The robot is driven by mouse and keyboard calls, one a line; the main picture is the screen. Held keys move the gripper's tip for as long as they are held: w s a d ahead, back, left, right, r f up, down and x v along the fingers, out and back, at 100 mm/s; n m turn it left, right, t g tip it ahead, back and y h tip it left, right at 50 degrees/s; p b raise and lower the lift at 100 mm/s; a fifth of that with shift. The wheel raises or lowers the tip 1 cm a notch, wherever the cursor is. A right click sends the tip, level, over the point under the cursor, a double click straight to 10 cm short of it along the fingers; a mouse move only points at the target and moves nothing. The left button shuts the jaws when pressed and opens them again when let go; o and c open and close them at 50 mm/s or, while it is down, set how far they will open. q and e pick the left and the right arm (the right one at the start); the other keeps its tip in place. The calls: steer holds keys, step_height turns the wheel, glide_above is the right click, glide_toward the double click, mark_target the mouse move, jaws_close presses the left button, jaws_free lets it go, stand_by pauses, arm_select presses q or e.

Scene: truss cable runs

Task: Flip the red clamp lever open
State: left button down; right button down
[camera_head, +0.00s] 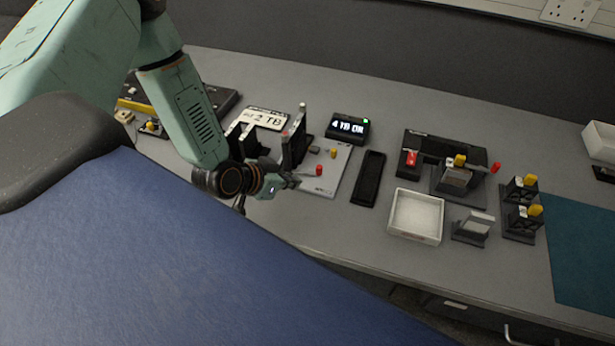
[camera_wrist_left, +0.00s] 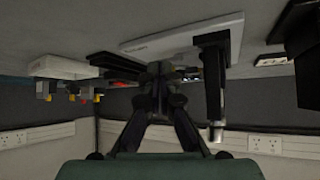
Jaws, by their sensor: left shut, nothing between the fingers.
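Several red parts show in the head view, and I cannot tell for sure which is the clamp lever. A red knob (camera_head: 319,170) stands on the pale plate (camera_head: 318,188). A red lever (camera_head: 411,158) sits on the black fixture (camera_head: 430,144) to the right, and a red-tipped rod end (camera_head: 495,167) sticks out at that fixture's right. My left gripper (camera_head: 294,182) is shut and empty by the plate's near left edge, left of the red knob and apart from it. Its closed fingers also show in the left wrist view (camera_wrist_left: 163,72). My right gripper is not in view.
Dark upright posts (camera_head: 296,140) stand on the plate close to my left gripper. A lit display (camera_head: 348,128), a black tray (camera_head: 369,178) and a white bin (camera_head: 417,216) lie to the right. Yellow-topped blocks (camera_head: 521,188) stand farther right. The bench front is mostly clear.

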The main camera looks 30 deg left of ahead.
mark_target(317, 173)
arm_select(q)
steer(key=w, duration=0.2)
steer(key=w+d+f, duration=0.1)
steer(key=w, duration=0.1)
steer(key=shift+w+d+f, duration=0.1)
steer(key=shift+w+d, duration=0.1)
steer(key=shift+w, duration=0.4)
